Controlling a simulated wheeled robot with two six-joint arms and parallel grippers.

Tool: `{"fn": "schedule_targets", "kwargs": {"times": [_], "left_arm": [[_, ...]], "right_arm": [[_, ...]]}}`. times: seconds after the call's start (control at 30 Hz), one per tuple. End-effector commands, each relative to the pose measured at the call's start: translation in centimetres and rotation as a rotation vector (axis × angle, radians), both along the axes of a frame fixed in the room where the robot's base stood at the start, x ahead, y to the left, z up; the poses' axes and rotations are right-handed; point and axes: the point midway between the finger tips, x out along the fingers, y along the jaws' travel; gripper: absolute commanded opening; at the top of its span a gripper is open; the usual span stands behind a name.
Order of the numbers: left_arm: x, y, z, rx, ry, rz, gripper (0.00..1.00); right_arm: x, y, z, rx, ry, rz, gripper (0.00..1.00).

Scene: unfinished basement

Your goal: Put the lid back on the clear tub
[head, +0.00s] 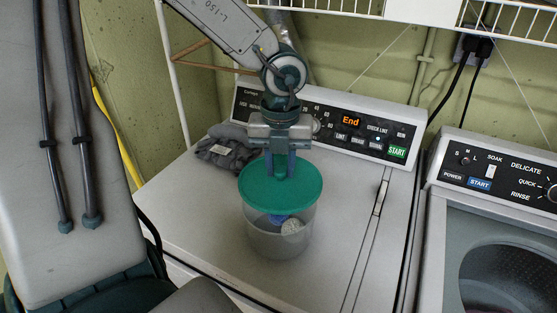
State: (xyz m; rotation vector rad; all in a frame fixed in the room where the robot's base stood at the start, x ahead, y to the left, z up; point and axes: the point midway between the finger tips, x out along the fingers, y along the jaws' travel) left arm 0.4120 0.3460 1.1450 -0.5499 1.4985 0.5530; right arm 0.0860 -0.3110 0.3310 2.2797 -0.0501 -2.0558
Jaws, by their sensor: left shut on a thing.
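The clear tub (260,238) stands upright on top of the white dryer, with a pale round thing and something blue inside. The round green lid (300,190) is over the tub's mouth and looks roughly level. I cannot tell whether it is fully seated on the rim or just above it. My left gripper (281,173) points down from above and is shut on the lid near its middle; the fingers hide the part that they hold. My right gripper is not in view.
A dark grey cloth (225,150) lies behind and left of the tub, near the control panel (340,128), which reads "End". An open washer (500,270) stands at the right. A wire shelf (340,8) hangs above. The dryer top (345,210) right of the tub is clear.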

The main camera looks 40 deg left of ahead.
Motion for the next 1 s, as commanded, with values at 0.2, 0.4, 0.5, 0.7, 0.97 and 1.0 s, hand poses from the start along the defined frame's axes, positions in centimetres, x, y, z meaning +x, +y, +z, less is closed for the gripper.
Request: {"fn": "schedule_targets", "kwargs": {"times": [0.2,0.4,0.5,0.7,0.97,1.0], "left_arm": [[0.0,0.0,-2.2,0.0,0.0,-0.001,0.0],[0.0,0.0,-4.3,-0.001,0.001,-0.001,0.0],[0.0,0.0,-5.1,0.0,0.0,-0.002,0.0],[0.0,0.0,-5.8,0.0,0.0,-0.002,0.0],[0.0,0.0,-5.7,0.0,0.0,-0.002,0.0],[0.0,0.0,-5.7,0.0,0.0,-0.002,0.0]], "right_arm": [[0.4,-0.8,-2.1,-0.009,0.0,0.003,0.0],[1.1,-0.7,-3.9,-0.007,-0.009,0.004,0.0],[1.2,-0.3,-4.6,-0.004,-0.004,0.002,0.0],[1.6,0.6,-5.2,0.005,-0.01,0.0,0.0],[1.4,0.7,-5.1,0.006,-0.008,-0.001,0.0],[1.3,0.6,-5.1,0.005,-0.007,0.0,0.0]]}}
